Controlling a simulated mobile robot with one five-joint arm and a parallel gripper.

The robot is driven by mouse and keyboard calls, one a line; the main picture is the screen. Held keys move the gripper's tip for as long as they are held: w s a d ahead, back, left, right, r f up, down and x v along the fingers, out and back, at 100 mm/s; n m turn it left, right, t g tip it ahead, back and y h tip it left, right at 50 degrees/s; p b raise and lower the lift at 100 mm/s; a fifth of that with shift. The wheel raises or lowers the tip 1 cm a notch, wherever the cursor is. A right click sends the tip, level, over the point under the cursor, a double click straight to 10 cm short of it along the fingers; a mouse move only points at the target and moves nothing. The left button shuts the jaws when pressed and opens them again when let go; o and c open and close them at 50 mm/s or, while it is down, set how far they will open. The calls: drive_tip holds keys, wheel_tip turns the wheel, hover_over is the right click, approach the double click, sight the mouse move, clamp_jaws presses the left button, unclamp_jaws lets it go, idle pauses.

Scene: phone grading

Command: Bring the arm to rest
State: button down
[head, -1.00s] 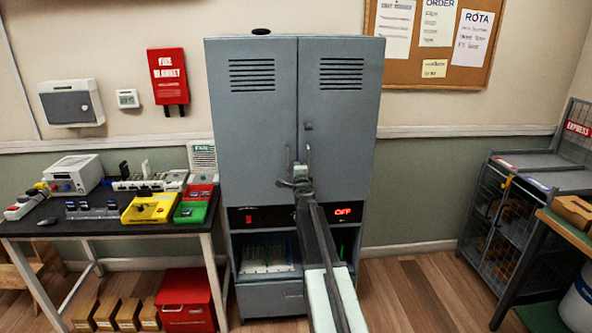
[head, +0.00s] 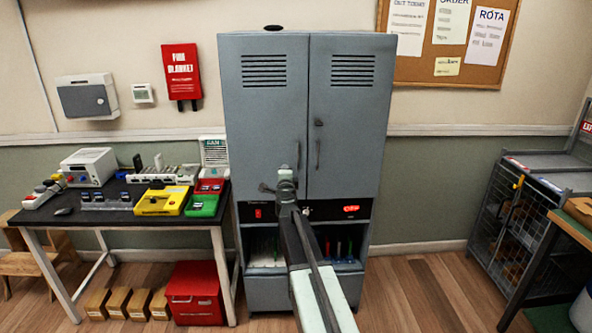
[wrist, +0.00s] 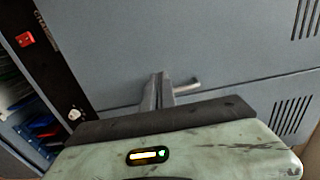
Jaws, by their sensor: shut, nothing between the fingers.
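My arm reaches forward in the head view, with my gripper (head: 286,180) in front of the lower doors of the grey cabinet (head: 262,120). The wrist view shows my gripper (wrist: 158,92) with its fingers together and nothing between them. A door handle (wrist: 186,88) shows just beside the fingertips there; I cannot tell whether they touch it. Both cabinet doors look closed. The cabinet's black control strip (head: 243,212) has a red switch (wrist: 25,39) and a small white knob (wrist: 74,114). My forearm hides part of the strip and the open shelf below.
A dark table (head: 115,219) at the left carries several devices, with a red drawer box (head: 194,293) beneath it. A wire cage trolley (head: 508,210) and a workbench stand at the right. The wooden floor (head: 420,290) between cabinet and trolley is clear.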

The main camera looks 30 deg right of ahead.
drive_tip(key=shift+a, duration=0.25)
drive_tip(key=s+a+r+n+t+y+p, duration=0.15)
drive_tip(key=a+n+y, duration=0.65)
drive_tip(key=a, duration=1.4)
drive_tip(key=s+a+f+n+g+y+p, duration=0.1)
drive_tip(key=s+a+f+n+g+y, duration=0.4)
drive_tip(key=s+a+n, duration=0.4)
drive_tip(key=s+a+f+n+g+h, duration=0.1)
drive_tip(key=s+a+f+n+g, duration=0.15)
drive_tip(key=s+f, duration=0.2)
drive_tip(key=s+a+f+n+g+h, duration=0.1)
drive_tip(key=s+f+g, duration=0.25)
drive_tip(key=f, duration=0.25)
drive_tip(key=s+d+f+n+g+h, duration=0.1)
drive_tip(key=s+d+f+g+h, duration=0.1)
drive_tip(key=s, duration=0.6)
drive_tip(key=s+d+f+n+g+h, duration=0.1)
drive_tip(key=s+d+f+g, duration=0.3)
drive_tip(key=s, duration=0.5)
drive_tip(key=shift+s+d+f+g+h+p, duration=0.35)
drive_tip(key=shift+d+g+h, duration=0.2)
drive_tip(key=shift+d, duration=0.25)
